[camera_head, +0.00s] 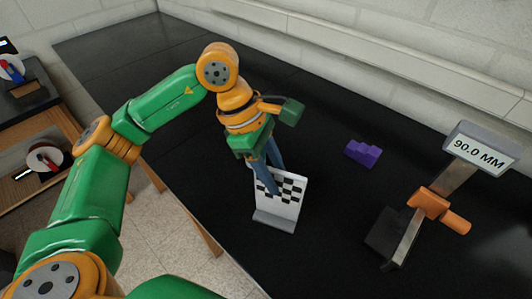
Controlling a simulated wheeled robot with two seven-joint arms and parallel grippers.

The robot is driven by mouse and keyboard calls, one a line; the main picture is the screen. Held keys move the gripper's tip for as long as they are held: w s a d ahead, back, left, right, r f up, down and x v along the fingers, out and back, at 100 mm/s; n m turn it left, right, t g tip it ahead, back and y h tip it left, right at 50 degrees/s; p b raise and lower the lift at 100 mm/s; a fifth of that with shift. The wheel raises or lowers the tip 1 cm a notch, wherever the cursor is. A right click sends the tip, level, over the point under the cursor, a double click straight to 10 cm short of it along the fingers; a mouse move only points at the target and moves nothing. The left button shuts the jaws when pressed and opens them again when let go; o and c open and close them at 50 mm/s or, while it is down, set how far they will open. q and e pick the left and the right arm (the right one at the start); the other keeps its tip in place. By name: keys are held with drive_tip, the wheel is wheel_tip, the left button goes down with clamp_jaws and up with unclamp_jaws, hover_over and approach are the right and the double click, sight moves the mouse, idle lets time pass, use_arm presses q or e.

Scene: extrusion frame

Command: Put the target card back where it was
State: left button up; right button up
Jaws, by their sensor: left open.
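The target card (291,192) is a white plate with a black checker pattern, standing upright on a grey foot near the front edge of the black table. My left gripper (270,186) points down at the card's upper left part, with its blue-grey fingers overlapping the card in the view. The gripper is open. I cannot tell whether a finger touches the card. The left arm hides the table behind it. My right gripper is not in view.
A purple stepped block (362,152) lies to the right of the card. A height gauge with an orange slider (430,203) and a display (480,147) reading 90.0 MM stands farther right. The black table (330,100) is clear toward the back wall.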

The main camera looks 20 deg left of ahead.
use_arm(q)
drive_tip(key=v, duration=0.9)
drive_tip(key=shift+a+r, duration=0.1)
drive_tip(key=shift+r, duration=0.05)
